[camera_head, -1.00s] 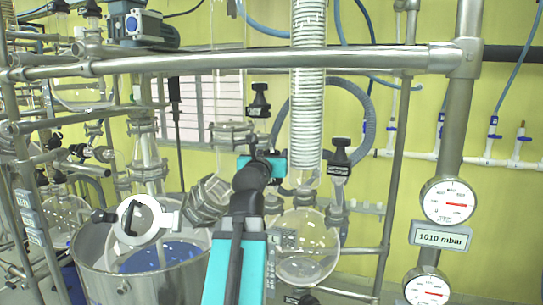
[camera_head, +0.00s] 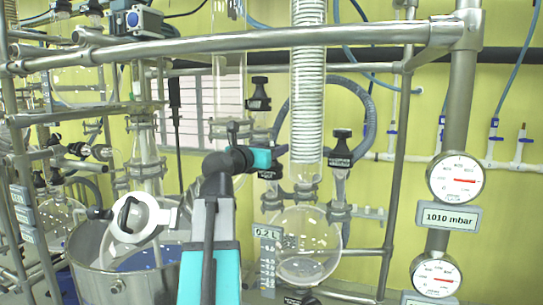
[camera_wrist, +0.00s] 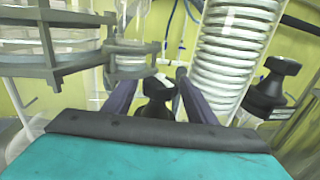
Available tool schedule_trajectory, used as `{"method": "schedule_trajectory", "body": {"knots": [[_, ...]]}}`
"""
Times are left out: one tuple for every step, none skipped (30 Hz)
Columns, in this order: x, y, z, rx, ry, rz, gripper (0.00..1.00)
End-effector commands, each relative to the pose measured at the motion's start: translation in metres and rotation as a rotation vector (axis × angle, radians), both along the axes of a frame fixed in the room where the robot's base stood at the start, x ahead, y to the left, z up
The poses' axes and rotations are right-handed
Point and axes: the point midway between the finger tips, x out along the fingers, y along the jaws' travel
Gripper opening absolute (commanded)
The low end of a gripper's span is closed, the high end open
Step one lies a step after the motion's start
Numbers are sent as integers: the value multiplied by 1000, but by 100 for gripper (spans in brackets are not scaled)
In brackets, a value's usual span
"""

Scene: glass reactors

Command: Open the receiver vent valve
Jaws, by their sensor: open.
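A black valve knob (camera_wrist: 157,92) shows between the fingers of my gripper (camera_wrist: 158,78) in the wrist view. The fingers are open, one on each side of it; I cannot tell whether they touch it. In the head view my gripper (camera_head: 276,154) is left of the coil condenser, above the round receiver flask (camera_head: 306,245), and mostly hides this knob. Another black valve knob (camera_head: 341,146) stands right of the condenser, also in the wrist view (camera_wrist: 270,84). A third black knob (camera_head: 259,94) is higher up. I cannot read which one is the receiver vent.
The glass coil condenser (camera_head: 308,90) stands close right of my gripper. A metal flange (camera_wrist: 60,50) is close on the left. A steel rail (camera_head: 240,42) crosses above. A steel vessel (camera_head: 115,275) is at lower left. Pressure gauges (camera_head: 455,178) are at right.

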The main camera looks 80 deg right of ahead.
Motion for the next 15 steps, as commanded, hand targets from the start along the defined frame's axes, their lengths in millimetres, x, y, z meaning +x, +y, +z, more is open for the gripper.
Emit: {"method": "schedule_trajectory", "body": {"knots": [[2,-2,-2,1,0,-18,52],[2,-3,-2,2,0,-31,52],[2,-3,-2,2,0,-50,52],[2,-3,-2,2,0,-64,52],[2,-3,-2,1,1,-77,52],[2,-2,-1,0,0,-96,52],[3,-2,-1,0,0,-109,52],[2,-3,-1,1,1,-127,52],[2,-3,-1,2,1,-147,52],[2,-3,-1,3,0,-164,52],[2,-3,-1,1,1,-179,52],[2,-2,0,1,0,-201,52],[2,-2,0,0,1,-217,52],[2,-3,1,2,0,-235,52],[2,-3,1,2,0,-258,52]]}}
